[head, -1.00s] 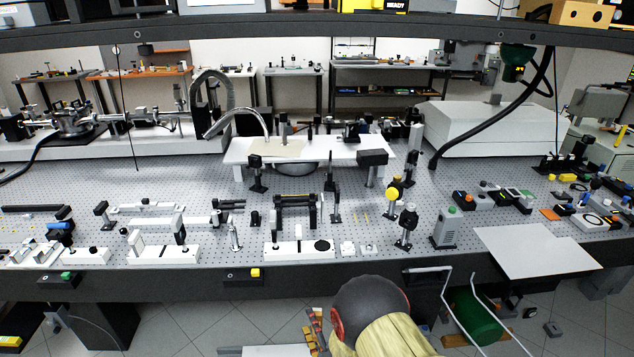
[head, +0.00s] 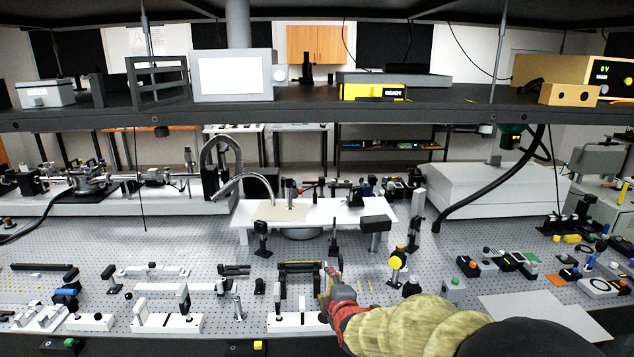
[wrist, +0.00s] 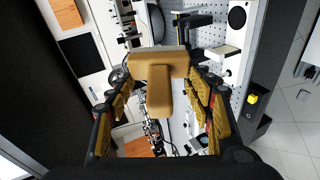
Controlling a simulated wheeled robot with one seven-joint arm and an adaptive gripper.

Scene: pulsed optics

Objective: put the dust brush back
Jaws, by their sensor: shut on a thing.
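The dust brush (wrist: 158,88) looks like a tan T-shaped piece, a wide block with a short stem, in the middle of the wrist view. My gripper (wrist: 160,80) is shut on it, with a finger on each side. In the head view my gripper (head: 328,287) is at lower centre, in front of the white plates and black posts on the perforated optical table (head: 205,255). The brush is small there and hard to make out from the fingers. Its bristles cannot be told apart.
An overhead shelf (head: 300,113) crosses the view, carrying a white-screened box (head: 233,76), a yellow READY box (head: 373,92) and a tan box (head: 569,95). A raised white platform (head: 345,212) stands behind the gripper. A black hose (head: 490,205) hangs at right. Posts crowd the table's middle.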

